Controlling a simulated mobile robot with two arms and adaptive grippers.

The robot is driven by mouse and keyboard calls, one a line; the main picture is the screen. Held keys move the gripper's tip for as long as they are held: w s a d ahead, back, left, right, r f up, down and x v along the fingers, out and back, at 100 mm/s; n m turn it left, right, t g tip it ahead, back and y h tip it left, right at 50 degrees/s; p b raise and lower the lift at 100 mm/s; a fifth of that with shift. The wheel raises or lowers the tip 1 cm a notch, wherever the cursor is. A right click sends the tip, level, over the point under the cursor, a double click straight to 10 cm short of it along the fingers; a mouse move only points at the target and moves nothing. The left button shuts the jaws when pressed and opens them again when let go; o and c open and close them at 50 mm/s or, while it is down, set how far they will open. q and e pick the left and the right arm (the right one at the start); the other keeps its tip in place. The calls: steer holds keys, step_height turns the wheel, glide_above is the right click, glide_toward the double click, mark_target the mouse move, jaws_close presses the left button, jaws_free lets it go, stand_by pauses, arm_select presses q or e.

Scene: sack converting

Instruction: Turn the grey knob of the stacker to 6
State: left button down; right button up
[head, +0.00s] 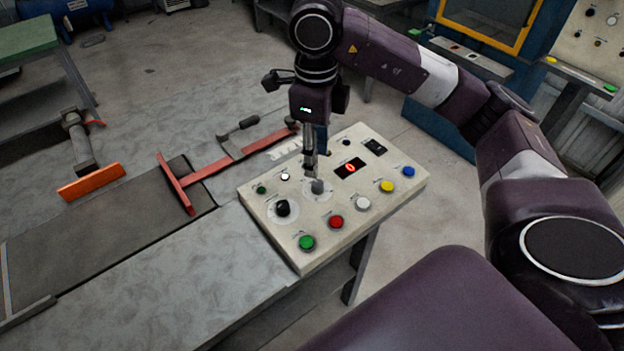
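The cream control panel (352,221) stands at the end of a grey bench. The grey knob (317,187) sits on a round pale dial plate near the panel's middle; the dial marks are too small to read. My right gripper (311,170) points down at the grey knob from behind it, its narrow fingers close together at the knob's top. I cannot tell whether the fingers touch or grip it. A black knob (282,208) sits on a similar plate to the left. A small display (349,168) shows a red character that looks like 0. My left gripper is out of view.
Green (307,242), red (336,221), white (362,203), yellow (386,186) and blue (408,171) buttons line the panel's near edge. A red bar (176,184) and a dark belt (100,230) lie left. A blue machine with a yellow frame (490,25) stands behind.

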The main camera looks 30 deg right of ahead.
mark_target(317, 183)
steer(key=shift+s+f, duration=0.15)
steer(key=shift+f, duration=0.5)
steer(key=shift+f+p, duration=0.7)
steer(key=shift+f, duration=2.35)
steer(key=shift+c, duration=0.4)
jaws_close()
